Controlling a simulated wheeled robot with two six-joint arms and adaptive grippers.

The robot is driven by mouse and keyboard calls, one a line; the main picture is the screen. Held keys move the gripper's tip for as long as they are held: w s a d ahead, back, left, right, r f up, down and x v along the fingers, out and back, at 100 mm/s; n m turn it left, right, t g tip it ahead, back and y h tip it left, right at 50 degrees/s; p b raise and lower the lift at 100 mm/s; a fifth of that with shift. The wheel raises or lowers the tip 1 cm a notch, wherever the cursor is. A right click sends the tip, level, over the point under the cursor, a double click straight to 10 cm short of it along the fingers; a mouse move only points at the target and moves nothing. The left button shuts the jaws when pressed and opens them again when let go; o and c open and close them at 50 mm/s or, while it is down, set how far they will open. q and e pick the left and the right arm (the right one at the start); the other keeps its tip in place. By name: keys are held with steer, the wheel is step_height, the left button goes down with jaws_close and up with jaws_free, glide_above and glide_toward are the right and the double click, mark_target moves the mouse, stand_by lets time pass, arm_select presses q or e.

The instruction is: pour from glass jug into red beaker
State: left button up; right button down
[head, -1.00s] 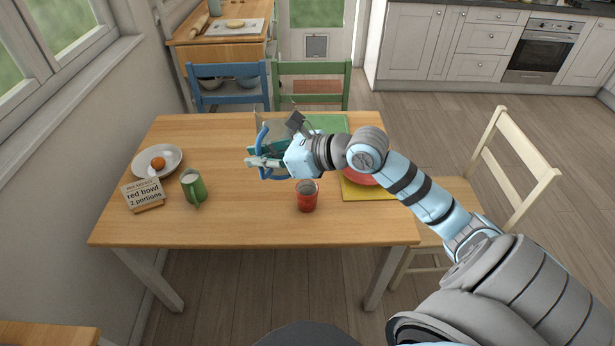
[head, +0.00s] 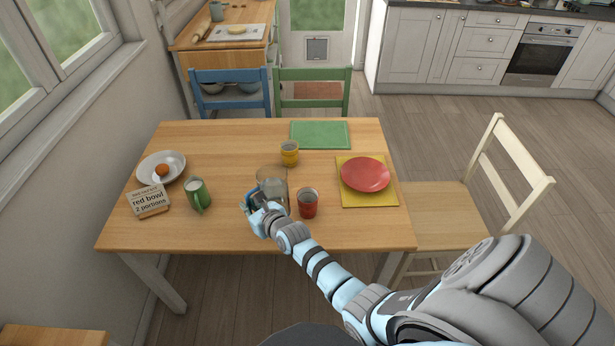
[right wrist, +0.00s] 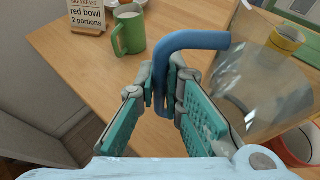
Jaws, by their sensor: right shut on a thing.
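The glass jug (head: 272,180) is clear with a blue handle (right wrist: 192,40). My right gripper (head: 258,207) is shut on that handle; its teal finger pads (right wrist: 165,95) show on both sides of it in the right wrist view. The jug's glass body is at the right of that view. The red beaker (head: 307,206) stands upright on the table, just right of the jug in the head view. Its rim partly shows in the right wrist view (right wrist: 304,148). I cannot tell whether the jug touches the table. My left gripper is out of view.
A yellow cup (head: 289,153) stands behind the jug. A green mug (head: 198,196), a sign reading "red bowl 2 portions" (head: 150,202) and a plate (head: 174,160) are at left. A red dish (head: 365,173) lies on a yellow mat (head: 372,200) at right. A green mat (head: 320,134) lies behind.

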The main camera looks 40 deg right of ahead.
step_height(320, 180, down, 5)
steer(key=s+a, duration=0.2)
steer(key=shift+a, duration=0.2)
steer(key=shift+s+f, duration=0.1)
steer(key=d+r+m+y+b, duration=0.3)
steer(key=d+r+m+b, duration=0.2)
steer(key=b, duration=0.3)
steer(key=shift+r+m+t+y, duration=0.3)
steer(key=shift+r+m+t, duration=0.1)
steer(key=shift+r+m, duration=0.15)
stand_by(0.6)
